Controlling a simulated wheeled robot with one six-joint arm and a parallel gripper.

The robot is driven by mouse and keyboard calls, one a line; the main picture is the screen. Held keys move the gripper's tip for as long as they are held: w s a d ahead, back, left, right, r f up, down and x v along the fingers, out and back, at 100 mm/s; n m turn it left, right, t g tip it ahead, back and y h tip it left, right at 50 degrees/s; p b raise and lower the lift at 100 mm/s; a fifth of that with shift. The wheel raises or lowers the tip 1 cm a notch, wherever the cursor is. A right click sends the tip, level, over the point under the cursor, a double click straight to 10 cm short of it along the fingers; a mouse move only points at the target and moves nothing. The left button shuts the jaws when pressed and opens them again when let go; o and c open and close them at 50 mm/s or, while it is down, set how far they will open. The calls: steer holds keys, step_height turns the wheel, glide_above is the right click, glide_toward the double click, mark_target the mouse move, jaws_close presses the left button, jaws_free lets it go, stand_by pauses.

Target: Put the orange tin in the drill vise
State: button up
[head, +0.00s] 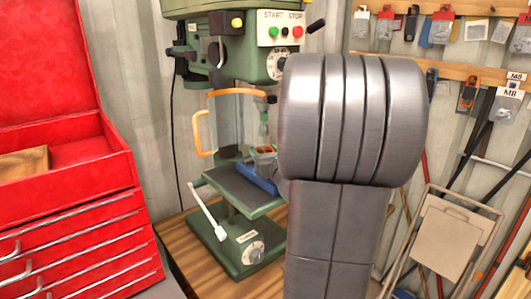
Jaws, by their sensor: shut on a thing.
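The drill vise (258,179) is blue and sits on the table of the green drill press, in the middle of the head view. Its right side is hidden behind my grey arm. A small orange patch (267,149) shows just above the vise, among grey parts, and looks like the orange tin. It is too small and too covered to tell whether it sits between the vise jaws or above them.
A clear guard with an orange frame and handle (201,134) stands around the drill area. A white-handled lever (208,212) sticks out below the press table. An open red tool chest (75,220) stands at left. A beige folding chair (446,232) leans at right, below hanging tools.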

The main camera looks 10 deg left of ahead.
steer(key=shift+f+b, duration=0.25)
steer(key=shift+b, duration=0.05)
steer(key=o, duration=1.1)
steer(key=shift+r, duration=0.1)
steer(key=shift+r+p, duration=0.2)
steer(key=shift+p, duration=0.15)
steer(key=shift+s+d+f, duration=0.1)
steer(key=shift+s+d, duration=0.15)
steer(key=b+v, duration=0.1)
steer(key=v, duration=1)
steer(key=shift+s+d, duration=0.1)
steer(key=shift+s, duration=0.05)
